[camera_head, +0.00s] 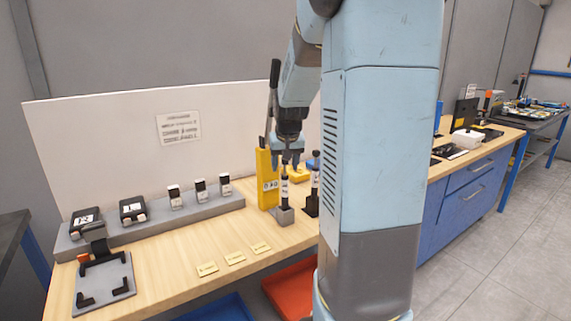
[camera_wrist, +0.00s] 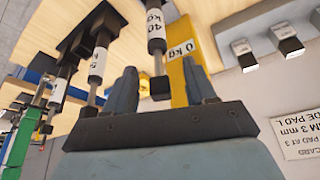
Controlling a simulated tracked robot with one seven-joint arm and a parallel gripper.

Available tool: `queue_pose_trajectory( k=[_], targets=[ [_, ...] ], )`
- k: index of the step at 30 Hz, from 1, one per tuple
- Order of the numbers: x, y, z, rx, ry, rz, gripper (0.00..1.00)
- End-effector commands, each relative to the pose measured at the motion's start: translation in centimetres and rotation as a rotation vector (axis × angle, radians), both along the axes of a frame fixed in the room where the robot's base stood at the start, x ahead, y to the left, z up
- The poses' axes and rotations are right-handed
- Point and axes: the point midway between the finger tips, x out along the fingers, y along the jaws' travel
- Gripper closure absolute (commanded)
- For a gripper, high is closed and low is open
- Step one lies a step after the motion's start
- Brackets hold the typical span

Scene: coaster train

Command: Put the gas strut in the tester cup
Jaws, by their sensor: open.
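A gas strut (camera_head: 284,190) with a white label and dark rod stands upright in a grey block (camera_head: 283,215), seemingly the tester cup, beside the yellow tester (camera_head: 267,178). My gripper (camera_head: 291,162) is open at the strut's upper end. In the wrist view this strut (camera_wrist: 155,22) reads "40 kg", and its rod shows between the spread fingers of my gripper (camera_wrist: 159,68), not visibly touching them. The yellow tester (camera_wrist: 178,75) there shows "0 kg". A second strut (camera_head: 315,185) stands in a black base (camera_head: 312,206) to the right; it also shows in the wrist view (camera_wrist: 97,65).
A grey ledge (camera_head: 150,222) with several small boxes runs along the back left. A grey plate with black brackets (camera_head: 105,280) lies front left. Tags (camera_head: 235,258) lie on the wooden front. A red bin (camera_head: 290,288) sits below. My arm hides the bench's right part.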

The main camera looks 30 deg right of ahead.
Motion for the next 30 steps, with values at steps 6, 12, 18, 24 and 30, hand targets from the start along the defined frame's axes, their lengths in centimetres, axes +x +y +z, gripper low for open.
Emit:
queue_pose_trajectory(
  k=[6, 12, 18, 24, 30],
  targets=[
    [-0.4, 0.2, 1.3, -0.001, -0.002, 0.000, 0.45],
    [-1.7, 0.6, 4.7, -0.002, -0.006, 0.000, 0.45],
    [-3.1, 1.2, 8.3, -0.002, -0.006, 0.000, 0.45],
    [-4.2, 1.6, 11.1, -0.001, -0.003, 0.000, 0.45],
    [-4.8, 1.8, 12.5, 0.000, -0.001, 0.000, 0.45]
  ],
)
